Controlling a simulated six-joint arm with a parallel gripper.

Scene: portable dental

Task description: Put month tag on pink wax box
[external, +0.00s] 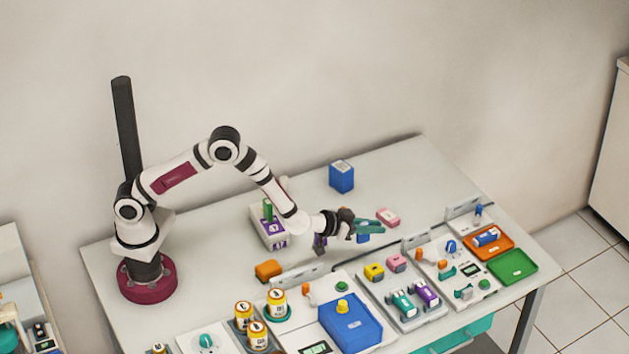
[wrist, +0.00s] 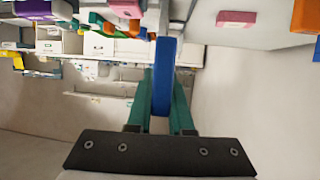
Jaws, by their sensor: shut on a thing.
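My gripper (external: 370,228) has teal fingers and is shut on a slim blue piece (external: 363,239), held just above the table. In the wrist view the blue piece (wrist: 163,75) stands between the two fingers (wrist: 164,105). No writing on it is readable, so I cannot tell for certain that it is the month tag. A pink box (external: 388,216) lies on the table just right of and beyond my gripper. A pink block with a darker patch, apparently this box, shows at the top right of the wrist view (wrist: 236,18). A smaller pink block (external: 396,263) sits in a front tray.
A blue box (external: 341,176) stands at the back. A white holder (external: 270,232) with a green piece stands left of my gripper. An orange block (external: 268,270) lies nearer the front. Trays with several items line the front; the back right table is clear.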

